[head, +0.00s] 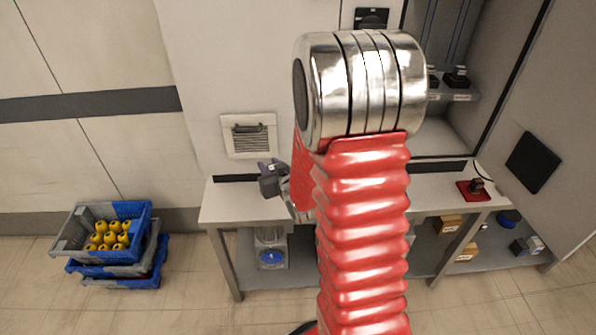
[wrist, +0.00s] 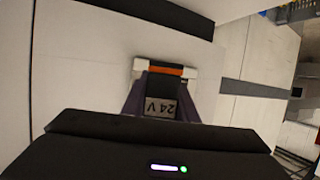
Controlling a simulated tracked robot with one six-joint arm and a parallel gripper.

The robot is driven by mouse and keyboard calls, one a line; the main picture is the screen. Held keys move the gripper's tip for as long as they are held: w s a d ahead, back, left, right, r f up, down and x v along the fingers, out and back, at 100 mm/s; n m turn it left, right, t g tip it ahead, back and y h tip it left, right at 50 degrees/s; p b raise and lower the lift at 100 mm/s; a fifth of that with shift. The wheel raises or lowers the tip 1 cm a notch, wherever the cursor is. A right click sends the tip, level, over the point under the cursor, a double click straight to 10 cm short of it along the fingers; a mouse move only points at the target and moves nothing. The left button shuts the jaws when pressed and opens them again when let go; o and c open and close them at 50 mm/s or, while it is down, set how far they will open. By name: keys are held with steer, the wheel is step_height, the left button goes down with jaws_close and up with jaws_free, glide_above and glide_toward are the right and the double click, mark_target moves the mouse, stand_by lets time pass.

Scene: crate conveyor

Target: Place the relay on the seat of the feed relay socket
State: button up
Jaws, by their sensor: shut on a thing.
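My gripper (wrist: 164,100) is shut on the relay (wrist: 161,106), a dark block with a grey "24 V" label, in the wrist view. An orange stripe and white pieces show at its far end. In the head view my gripper (head: 270,178) is left of my red arm, above the left part of the bench; the relay is too small there to make out clearly. Small black devices (head: 457,77) stand on a labelled ledge in the open cabinet at upper right, well away from my gripper. I cannot tell which is the feed relay socket.
The bench (head: 240,205) runs below my arm, with boxes on its lower shelf. A red base with a dark part (head: 475,188) sits at its right end. The cabinet door (head: 555,130) stands open at right. Stacked crates (head: 72,232) stand on the floor at left.

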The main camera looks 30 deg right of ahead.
steer(key=w+a+r+n+y, duration=0.1)
steer(key=w+a+r, duration=0.1)
steer(key=a, duration=0.7)
steer(key=w+a+r+y, duration=0.1)
steer(key=w+a+r, duration=0.1)
steer(key=a, duration=0.6)
steer(key=shift+w+a+r+n, duration=0.2)
steer(key=shift+a+r+n, duration=0.2)
steer(key=shift+r, duration=0.2)
steer(key=shift+a, duration=0.1)
